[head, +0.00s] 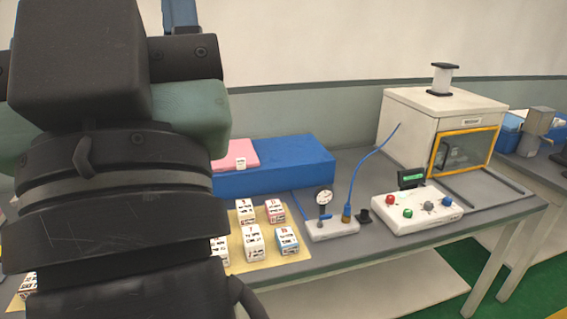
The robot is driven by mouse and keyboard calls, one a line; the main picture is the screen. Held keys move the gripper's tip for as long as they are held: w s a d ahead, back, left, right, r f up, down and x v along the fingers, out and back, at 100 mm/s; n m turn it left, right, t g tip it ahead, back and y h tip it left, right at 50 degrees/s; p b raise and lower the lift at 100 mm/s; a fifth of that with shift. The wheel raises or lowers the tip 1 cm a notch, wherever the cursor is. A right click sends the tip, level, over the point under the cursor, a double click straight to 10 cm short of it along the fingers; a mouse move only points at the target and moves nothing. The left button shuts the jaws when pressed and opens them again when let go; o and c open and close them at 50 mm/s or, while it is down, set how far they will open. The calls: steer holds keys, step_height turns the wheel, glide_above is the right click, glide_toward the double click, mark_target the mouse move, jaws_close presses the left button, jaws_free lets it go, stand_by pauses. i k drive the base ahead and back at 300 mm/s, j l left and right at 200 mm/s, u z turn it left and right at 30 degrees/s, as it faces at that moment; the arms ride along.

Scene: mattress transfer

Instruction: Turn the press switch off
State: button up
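A white press-like machine (408,125) with a yellow-framed clear door (470,147) stands at the right of the grey bench. In front of it sits a white control box (400,223) with a red button (390,199), a green button (408,213), a grey knob (428,206) and a blue one (447,201). A small display (411,178) with green light stands at its back. A black switch-like part (363,215) lies left of the box. I cannot tell which is the press switch or its state. My gripper is not visible; my arm fills the left.
A pneumatic block with a gauge (323,198) and blue hose (371,160) sits left of the control box. Several printed white blocks (254,242) stand on a yellow mat (236,262). A blue slab (275,168) with a pink piece (232,157) lies behind.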

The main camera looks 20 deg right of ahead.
mark_target(390, 200)
steer(key=i+l, duration=0.2)
steer(key=l, duration=0.15)
steer(key=i+l+u, duration=0.1)
steer(key=i+l, duration=0.35)
steer(key=l, duration=0.2)
steer(key=i+l+u, duration=0.1)
steer(key=l, duration=0.25)
steer(key=i+l, duration=0.5)
steer(key=l, duration=0.2)
steer(key=i+l+u, duration=0.1)
steer(key=l, duration=0.25)
steer(key=i+l, duration=0.25)
steer(key=l, duration=0.15)
steer(key=i+j+u, duration=0.05)
